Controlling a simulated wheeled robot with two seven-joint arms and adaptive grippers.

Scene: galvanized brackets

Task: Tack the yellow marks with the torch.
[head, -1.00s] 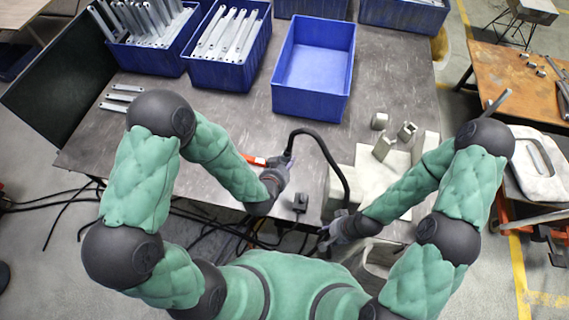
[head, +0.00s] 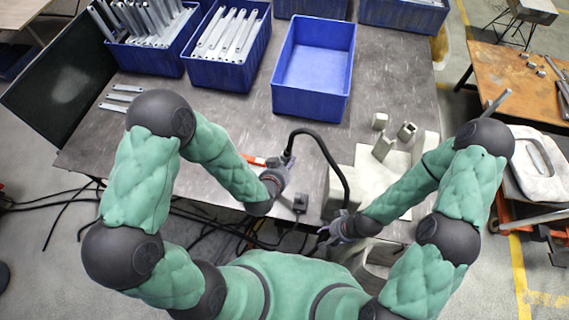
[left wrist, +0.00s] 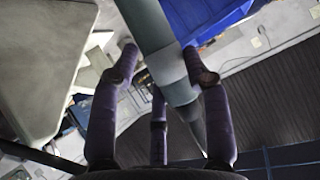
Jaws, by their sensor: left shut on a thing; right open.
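My left gripper (head: 277,178) is at the front part of the table, shut on the grey torch. In the left wrist view the torch (left wrist: 168,62) runs between my purple-grey fingers. A black hose (head: 326,150) arches from the torch to the right and down toward my right gripper. My right gripper (head: 334,232) is open at the table's front edge, below the pale grey fixture (head: 368,178). My right forearm covers part of that fixture. I cannot make out yellow marks on any workpiece. Galvanized brackets (head: 120,97) lie at the table's left.
Two blue bins of brackets (head: 232,77) stand at the back left, and an empty blue bin (head: 282,100) stands right of them. Small grey metal blocks (head: 406,131) are at the right. A dark screen (head: 60,85) borders the table's left side.

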